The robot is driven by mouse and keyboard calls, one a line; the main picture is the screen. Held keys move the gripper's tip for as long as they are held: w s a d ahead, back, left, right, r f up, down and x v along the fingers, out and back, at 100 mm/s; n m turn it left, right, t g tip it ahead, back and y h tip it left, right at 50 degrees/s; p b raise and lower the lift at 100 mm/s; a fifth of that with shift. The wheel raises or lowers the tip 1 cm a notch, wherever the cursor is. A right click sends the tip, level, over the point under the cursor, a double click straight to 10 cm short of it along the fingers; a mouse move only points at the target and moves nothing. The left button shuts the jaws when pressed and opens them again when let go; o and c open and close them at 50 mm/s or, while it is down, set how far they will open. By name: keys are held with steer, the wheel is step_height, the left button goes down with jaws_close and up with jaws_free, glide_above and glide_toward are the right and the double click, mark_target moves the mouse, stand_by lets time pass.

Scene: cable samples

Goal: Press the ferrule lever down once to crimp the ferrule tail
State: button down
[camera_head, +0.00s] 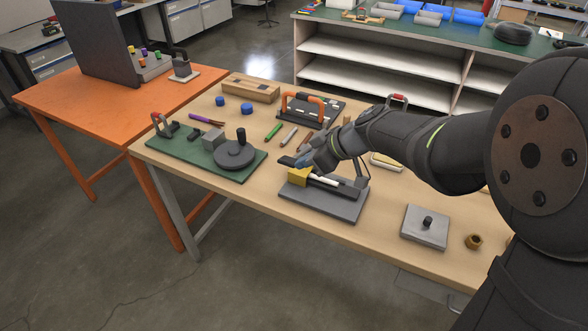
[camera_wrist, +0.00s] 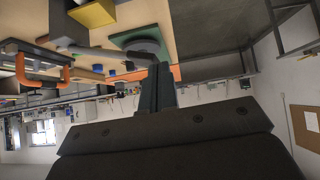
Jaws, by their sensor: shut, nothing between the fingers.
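A crimping fixture stands on the wooden table in the head view, with a grey base (camera_head: 325,205), a yellow block (camera_head: 298,176) and a white rod lying along it. The yellow block also shows at the top of the wrist view (camera_wrist: 95,13). My gripper (camera_head: 303,161) is over the left end of this fixture, just above and behind the yellow block. Its fingers are together and empty in the wrist view (camera_wrist: 158,72). A dark flat bar (camera_head: 287,161) sticks out left of my gripper; I cannot tell if it is the ferrule lever or whether I touch it. The ferrule tail is not distinguishable.
A green board (camera_head: 172,158) with a round dark disc is at left. Behind are an orange-handled tool (camera_head: 302,104), a wooden box (camera_head: 250,89) and blue cylinders (camera_head: 247,107). A grey plate with a knob (camera_head: 425,228) and a brass nut (camera_head: 473,241) lie at right.

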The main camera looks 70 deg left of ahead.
steer(key=shift+v, duration=2.15)
steer(key=shift+s, duration=0.15)
steer(key=x, duration=0.4)
steer(key=shift+a+f, duration=0.1)
steer(key=shift+a, duration=0.1)
